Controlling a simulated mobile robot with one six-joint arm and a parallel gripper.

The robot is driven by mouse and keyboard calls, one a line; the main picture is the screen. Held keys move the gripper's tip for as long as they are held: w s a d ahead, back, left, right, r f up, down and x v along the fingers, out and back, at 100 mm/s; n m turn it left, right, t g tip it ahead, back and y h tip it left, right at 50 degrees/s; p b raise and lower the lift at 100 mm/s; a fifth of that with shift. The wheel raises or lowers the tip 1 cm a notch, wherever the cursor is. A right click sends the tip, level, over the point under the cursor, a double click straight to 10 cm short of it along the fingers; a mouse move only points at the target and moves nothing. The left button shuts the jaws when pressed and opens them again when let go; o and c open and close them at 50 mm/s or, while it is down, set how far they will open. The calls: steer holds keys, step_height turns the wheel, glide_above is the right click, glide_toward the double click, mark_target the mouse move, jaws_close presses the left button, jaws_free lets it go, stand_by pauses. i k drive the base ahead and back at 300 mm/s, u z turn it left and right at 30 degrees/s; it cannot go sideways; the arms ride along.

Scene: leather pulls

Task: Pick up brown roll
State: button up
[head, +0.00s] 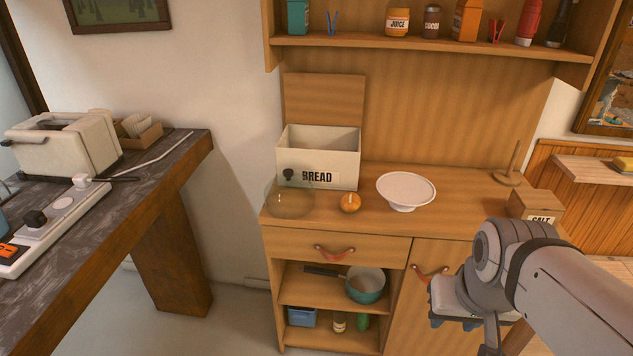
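A small round orange-brown item (350,203), which looks like the brown roll, sits on the wooden counter (455,215). It is in front of the white bread box (345,172), between a clear glass bowl (290,203) and a white cake stand (405,188). A pale highlight shows on its top. My gripper (465,324) is at the lower right, in front of the cabinet door, pointing down. It is well to the right of the roll and nearer the camera. Its fingers are partly hidden by my arm, so its opening is unclear.
The bread box is open on top. A salt box (540,207) and a wooden holder (509,178) stand at the right. A drawer with a leather pull (334,253) and shelves with a green pot (366,284) are below. Jars (397,22) line the upper shelf.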

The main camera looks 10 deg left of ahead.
mark_target(350, 203)
steer(key=u, duration=0.05)
steer(key=i, duration=1)
steer(key=u, duration=0.05)
